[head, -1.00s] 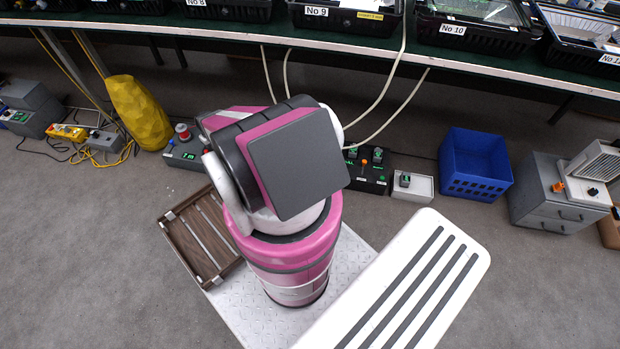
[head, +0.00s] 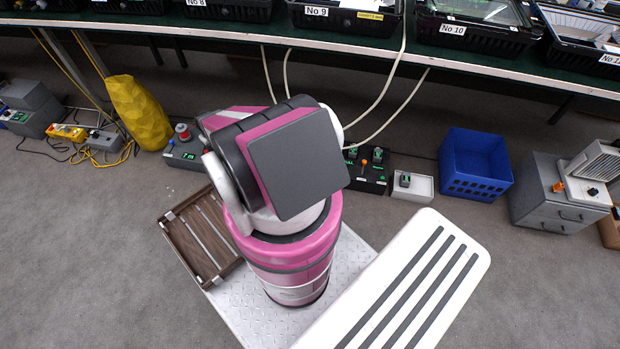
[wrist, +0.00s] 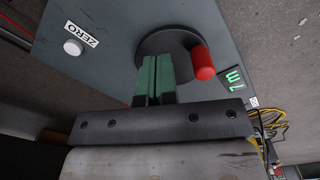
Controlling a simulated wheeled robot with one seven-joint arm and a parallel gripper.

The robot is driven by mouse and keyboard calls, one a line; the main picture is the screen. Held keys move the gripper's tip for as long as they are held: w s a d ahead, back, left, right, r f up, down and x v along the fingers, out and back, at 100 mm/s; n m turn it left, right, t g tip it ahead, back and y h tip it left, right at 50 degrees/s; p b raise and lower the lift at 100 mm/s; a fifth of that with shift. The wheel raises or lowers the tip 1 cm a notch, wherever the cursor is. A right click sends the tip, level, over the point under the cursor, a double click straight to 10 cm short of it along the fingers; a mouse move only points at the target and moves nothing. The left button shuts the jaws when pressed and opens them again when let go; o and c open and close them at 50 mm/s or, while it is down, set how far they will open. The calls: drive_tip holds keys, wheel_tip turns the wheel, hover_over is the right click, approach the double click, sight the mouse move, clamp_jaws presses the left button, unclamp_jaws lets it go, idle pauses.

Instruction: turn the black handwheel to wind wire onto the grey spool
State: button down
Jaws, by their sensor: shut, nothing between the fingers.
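The black handwheel (wrist: 160,42) is a round disc on a grey box (wrist: 105,35) in the wrist view. A red handle (wrist: 202,62) stands out from its right side. My gripper (wrist: 155,78) has green fingers, shut together and empty. They overlap the lower part of the wheel in the picture, left of the red handle and apart from it. I cannot tell whether the fingertips touch the wheel. A green readout (wrist: 234,78) lies right of the wheel, and a white button (wrist: 73,47) by a ZERO label lies left. No grey spool is identifiable. The head view hides my gripper behind my arm.
In the head view, a grey box with a red knob (head: 182,150) stands on the floor beside a yellow sack (head: 140,112). A blue crate (head: 475,165) and a grey drawer unit (head: 555,195) are at right. A long table (head: 250,32) with black bins runs across the back.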

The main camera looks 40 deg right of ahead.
drive_tip(key=shift+f, duration=1.95)
drive_tip(key=shift+r, duration=0.65)
drive_tip(key=shift+a, duration=0.2)
idle(0.4)
drive_tip(key=shift+s+a, duration=0.1)
drive_tip(key=shift+a, duration=0.5)
drive_tip(key=shift+w+a, duration=0.25)
drive_tip(key=shift+a, duration=0.55)
drive_tip(key=shift+w+a, duration=0.95)
drive_tip(key=shift+w, duration=0.2)
drive_tip(key=shift+w, duration=0.1)
